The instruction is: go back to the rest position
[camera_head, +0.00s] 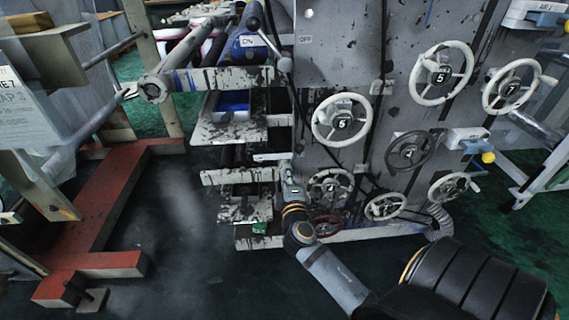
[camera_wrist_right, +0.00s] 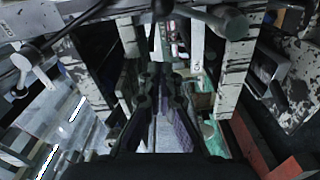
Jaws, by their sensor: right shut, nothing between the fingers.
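My right arm rises from the lower right in the head view, and its wrist stands in front of the machine. My right gripper (camera_head: 285,168) is at the upper end of that arm, small and dark beside the machine's left edge. In the right wrist view, my right gripper (camera_wrist_right: 160,84) points into the gap between the machine's pale, paint-chipped bars. Its two dark fingers are close together with nothing between them. Whether it touches the machine, I cannot tell. My left gripper is not in view.
The grey machine panel (camera_head: 330,70) carries several numbered handwheels, such as a white one (camera_head: 340,120). A lever (camera_head: 268,38) stands by the ON and OFF labels. Chipped bars (camera_head: 225,78) jut left. A red base frame (camera_head: 100,200) lies left, with open dark floor (camera_head: 190,270) between.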

